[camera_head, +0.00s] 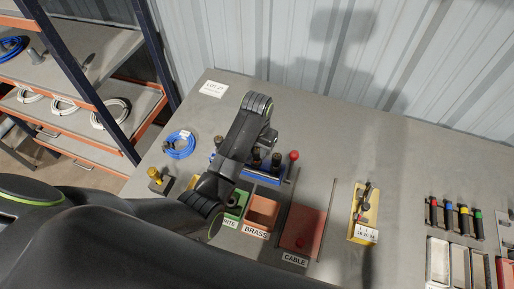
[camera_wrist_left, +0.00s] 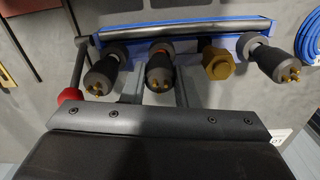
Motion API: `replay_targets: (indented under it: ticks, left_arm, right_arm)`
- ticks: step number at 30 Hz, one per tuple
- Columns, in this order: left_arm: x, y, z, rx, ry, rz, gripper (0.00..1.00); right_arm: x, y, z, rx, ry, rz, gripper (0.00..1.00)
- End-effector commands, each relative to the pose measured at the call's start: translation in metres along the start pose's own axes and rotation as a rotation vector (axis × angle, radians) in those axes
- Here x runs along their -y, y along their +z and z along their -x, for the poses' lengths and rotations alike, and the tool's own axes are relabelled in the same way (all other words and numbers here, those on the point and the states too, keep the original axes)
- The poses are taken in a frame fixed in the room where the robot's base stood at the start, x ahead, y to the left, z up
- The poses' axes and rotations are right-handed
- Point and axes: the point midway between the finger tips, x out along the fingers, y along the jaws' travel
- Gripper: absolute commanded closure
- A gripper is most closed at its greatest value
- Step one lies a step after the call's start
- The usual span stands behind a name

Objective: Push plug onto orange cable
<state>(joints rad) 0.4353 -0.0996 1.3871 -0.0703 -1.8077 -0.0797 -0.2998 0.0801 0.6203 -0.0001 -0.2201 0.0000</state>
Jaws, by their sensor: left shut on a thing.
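A blue rack (camera_wrist_left: 180,28) with a grey bar holds a row of dark plugs with brass pins in the left wrist view. One plug (camera_wrist_left: 159,68) sits between the fingers of my left gripper (camera_wrist_left: 157,88), which is shut on it. Other plugs stand at the left (camera_wrist_left: 103,75) and right (camera_wrist_left: 272,62), with a brass hex piece (camera_wrist_left: 218,64) between. In the head view my left arm reaches over the blue rack (camera_head: 262,177) and hides part of it. I cannot make out an orange cable. My right gripper is not in view.
A lever with a red knob (camera_head: 293,155) stands beside the rack. In front are an orange BRASS bin (camera_head: 262,209) and a red CABLE tray (camera_head: 302,229).

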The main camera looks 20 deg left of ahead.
Motion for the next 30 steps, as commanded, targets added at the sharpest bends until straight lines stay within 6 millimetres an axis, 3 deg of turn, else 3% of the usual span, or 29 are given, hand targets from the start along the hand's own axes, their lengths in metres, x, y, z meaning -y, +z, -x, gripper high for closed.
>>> replay_targets:
  ticks: [14,15,21,30]
  left_arm:
    - [0.0001,0.0003,-0.002,0.001,0.0,0.0,0.97]
    - [0.0001,0.0003,-0.002,0.001,0.0,0.0,0.72]
    - [0.0001,0.0003,-0.0019,0.001,0.0,0.0,0.48]
    - [0.0001,0.0002,-0.0017,0.001,0.0,0.0,0.48]
  right_arm:
    - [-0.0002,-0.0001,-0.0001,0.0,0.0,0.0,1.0]
    - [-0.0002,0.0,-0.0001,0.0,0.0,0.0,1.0]
    - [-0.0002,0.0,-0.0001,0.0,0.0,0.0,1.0]
    - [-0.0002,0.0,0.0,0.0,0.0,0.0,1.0]
